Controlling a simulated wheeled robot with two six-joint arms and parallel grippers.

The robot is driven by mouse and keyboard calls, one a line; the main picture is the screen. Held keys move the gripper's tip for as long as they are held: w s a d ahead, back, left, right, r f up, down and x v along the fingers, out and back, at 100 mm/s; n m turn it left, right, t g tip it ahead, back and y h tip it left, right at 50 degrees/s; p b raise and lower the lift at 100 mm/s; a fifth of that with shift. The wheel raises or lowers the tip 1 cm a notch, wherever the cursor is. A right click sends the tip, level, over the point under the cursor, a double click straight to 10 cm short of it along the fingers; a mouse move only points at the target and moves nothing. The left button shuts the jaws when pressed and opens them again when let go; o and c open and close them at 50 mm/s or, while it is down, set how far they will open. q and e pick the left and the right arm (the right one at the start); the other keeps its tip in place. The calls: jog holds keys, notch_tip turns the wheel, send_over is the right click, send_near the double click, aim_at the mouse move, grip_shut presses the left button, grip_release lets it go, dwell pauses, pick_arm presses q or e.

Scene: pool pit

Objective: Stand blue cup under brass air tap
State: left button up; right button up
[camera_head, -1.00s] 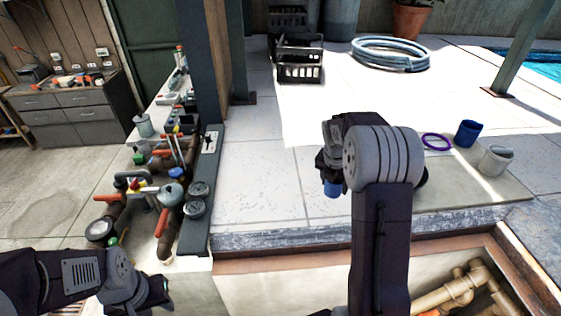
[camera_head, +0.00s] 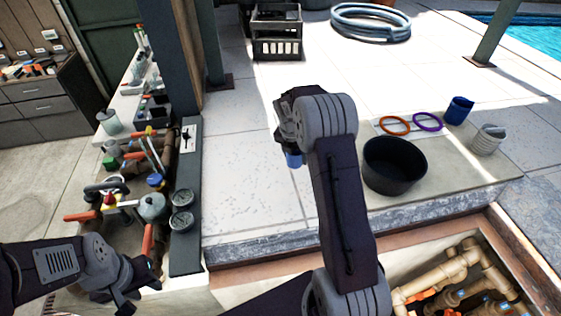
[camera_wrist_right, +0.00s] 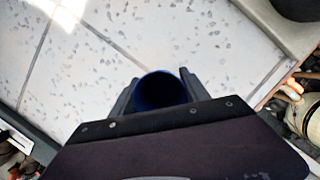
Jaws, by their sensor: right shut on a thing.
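My right gripper (camera_head: 290,154) is shut on a blue cup (camera_head: 294,160) and holds it over the pale paving. In the right wrist view, the cup (camera_wrist_right: 161,90) sits between the two fingers with its round mouth showing. In the head view, the gripper and arm hide most of it. My left gripper (camera_head: 138,294) is at the lower left, in front of the pipework, with its fingers apart and nothing between them. I cannot clearly pick out the brass air tap among the valves and pipes (camera_head: 140,200) on the left.
A black tub (camera_head: 394,166), orange ring (camera_head: 395,126), purple ring (camera_head: 428,122), second blue cup (camera_head: 459,110) and grey cup (camera_head: 488,139) stand right of my right arm. An open pit with pipes (camera_head: 440,275) lies lower right. Paving between the gauge board (camera_head: 188,200) and arm is clear.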

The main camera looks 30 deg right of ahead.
aim_at(284, 169)
jog(key=w+a+f, duration=0.1)
jog(key=w+a+f+p, duration=0.1)
jog(key=w, duration=0.1)
jog(key=shift+w+a+f, duration=0.1)
jog(key=shift+a+f, duration=0.05)
jog(key=shift+a, duration=0.15)
jog(key=shift+w+a+f, duration=0.2)
jog(key=shift+a+f, duration=0.05)
notch_tip(284, 169, down, 4)
jog(key=shift+w+r+p, duration=0.1)
jog(key=shift+p, duration=0.75)
jog(key=shift+f, duration=0.2)
jog(key=shift+f, duration=0.1)
jog(key=o, duration=1.5)
jog(key=shift+c, duration=0.2)
